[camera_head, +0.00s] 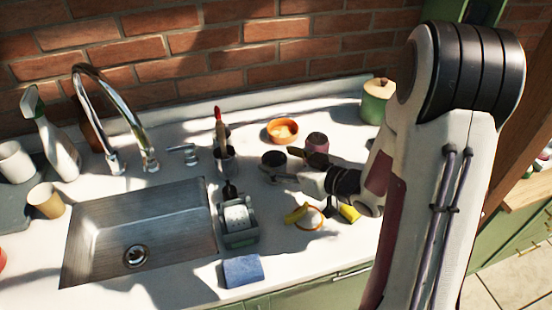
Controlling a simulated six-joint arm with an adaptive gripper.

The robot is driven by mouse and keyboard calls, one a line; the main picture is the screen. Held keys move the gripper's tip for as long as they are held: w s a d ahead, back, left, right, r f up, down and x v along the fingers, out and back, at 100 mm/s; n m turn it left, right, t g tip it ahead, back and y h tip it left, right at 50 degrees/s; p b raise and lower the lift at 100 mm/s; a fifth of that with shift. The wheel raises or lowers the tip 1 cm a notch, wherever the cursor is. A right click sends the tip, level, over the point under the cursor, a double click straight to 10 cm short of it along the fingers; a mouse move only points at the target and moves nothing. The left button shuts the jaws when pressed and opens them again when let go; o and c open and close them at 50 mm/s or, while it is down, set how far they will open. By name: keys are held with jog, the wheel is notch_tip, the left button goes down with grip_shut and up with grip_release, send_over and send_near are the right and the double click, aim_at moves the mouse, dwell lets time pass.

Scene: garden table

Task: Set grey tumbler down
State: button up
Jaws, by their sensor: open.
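The grey tumbler appears to be the dark grey round vessel (273,160) on the white counter, behind and right of the sink. It seems to stand upright on the counter, though its base is partly hidden. My gripper (286,168) reaches in from the right, low over the counter, with its jaws open. Its fingertips are at or very close to the tumbler's right side. I cannot tell whether they touch it.
A maroon cup (317,142) and an orange bowl (282,130) stand close behind. A utensil holder (224,162) is to the left, with a green caddy (238,234) in front. A yellow-orange rimmed dish (310,219) lies below my gripper. The sink (90,250) is left.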

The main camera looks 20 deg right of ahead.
jog(key=shift+v, duration=2.45)
jog(key=d+r+h, duration=0.4)
jog(key=r+h, duration=0.2)
jog(key=r, duration=0.3)
jog(key=s+d+r+m+g+h, duration=0.1)
jog(key=s+r+m+g+h, duration=0.15)
jog(key=s, duration=0.25)
jog(key=s+a+m+g+y, duration=0.1)
jog(key=s+a, duration=0.3)
jog(key=s, duration=0.5)
jog(key=s+a+m+g+y, duration=0.1)
jog(key=s+a, duration=0.4)
jog(key=s, duration=0.5)
jog(key=shift+s+m+g, duration=0.2)
jog(key=shift+m+g, duration=0.25)
jog(key=shift+g, duration=0.7)
jog(key=shift+a+f, duration=0.1)
